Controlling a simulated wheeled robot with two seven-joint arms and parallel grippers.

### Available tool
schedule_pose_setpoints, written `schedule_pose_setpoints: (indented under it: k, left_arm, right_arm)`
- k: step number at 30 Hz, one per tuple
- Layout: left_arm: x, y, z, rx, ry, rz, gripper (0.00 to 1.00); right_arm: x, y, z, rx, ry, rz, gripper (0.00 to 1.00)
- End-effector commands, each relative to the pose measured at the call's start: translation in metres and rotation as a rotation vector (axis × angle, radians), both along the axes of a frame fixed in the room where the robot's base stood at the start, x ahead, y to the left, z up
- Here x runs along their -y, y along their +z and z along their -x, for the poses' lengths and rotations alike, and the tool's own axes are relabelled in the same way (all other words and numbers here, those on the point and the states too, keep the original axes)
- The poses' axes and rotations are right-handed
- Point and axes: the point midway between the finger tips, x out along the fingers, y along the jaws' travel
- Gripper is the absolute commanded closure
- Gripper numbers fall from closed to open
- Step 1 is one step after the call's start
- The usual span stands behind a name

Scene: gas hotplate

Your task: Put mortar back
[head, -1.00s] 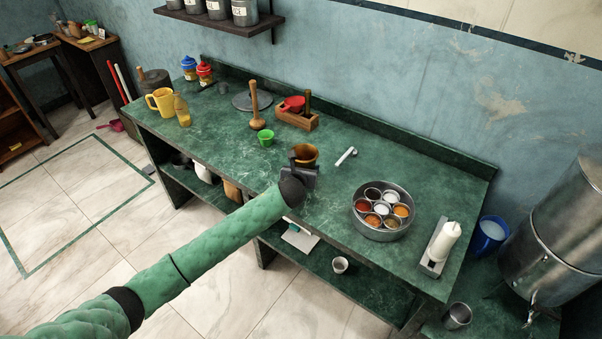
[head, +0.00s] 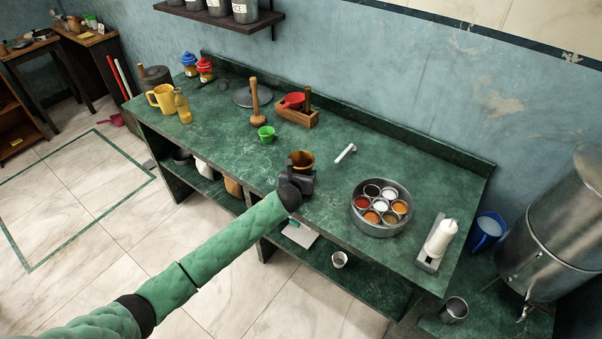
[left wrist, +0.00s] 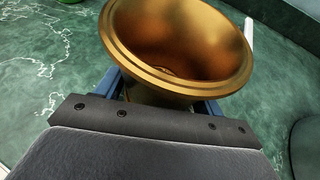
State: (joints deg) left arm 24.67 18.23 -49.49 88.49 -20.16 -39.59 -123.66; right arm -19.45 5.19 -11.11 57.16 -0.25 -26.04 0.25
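The mortar is a brass-coloured, wide-rimmed bowl (head: 301,158) at the front middle of the green counter. Its open, empty-looking mouth fills the top of the left wrist view (left wrist: 180,45). My left gripper (head: 298,178) reaches it from the front. The blue fingers (left wrist: 163,98) lie on both sides of the mortar's lower body, below the rim, and appear shut on it. The finger contact is hidden under the rim. I cannot tell whether the mortar's base touches the counter. My right gripper is not in view.
Behind the mortar are a green cup (head: 266,133), a wooden pestle-like tool (head: 255,104) and a wooden box (head: 297,116). A white-handled item (head: 345,153) lies between. Counter (head: 215,145) left of the mortar is clear.

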Motion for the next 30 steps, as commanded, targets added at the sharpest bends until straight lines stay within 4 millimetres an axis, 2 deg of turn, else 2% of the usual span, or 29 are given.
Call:
schedule_pose_setpoints:
  k: [1, 3, 14, 20, 24, 30]
  left_arm:
    - [0.000, 0.000, 0.000, 0.000, 0.000, 0.000, 0.22]
    - [0.000, 0.001, 0.000, 0.000, 0.000, 0.000, 0.14]
    - [-0.001, 0.003, 0.003, 0.001, 0.000, -0.001, 0.14]
    - [-0.007, 0.011, 0.026, 0.003, -0.001, 0.000, 0.14]
    - [-0.012, 0.020, 0.050, 0.001, -0.001, 0.000, 0.14]
    - [-0.020, 0.035, 0.082, 0.002, -0.001, 0.000, 0.14]
  right_arm:
    - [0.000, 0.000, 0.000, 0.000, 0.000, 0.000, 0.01]
    - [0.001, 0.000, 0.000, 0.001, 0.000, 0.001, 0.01]
    - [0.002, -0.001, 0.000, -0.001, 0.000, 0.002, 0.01]
    - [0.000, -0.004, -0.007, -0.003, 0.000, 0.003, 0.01]
    - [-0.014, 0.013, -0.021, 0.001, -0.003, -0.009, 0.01]
    - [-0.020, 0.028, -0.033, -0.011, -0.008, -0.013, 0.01]
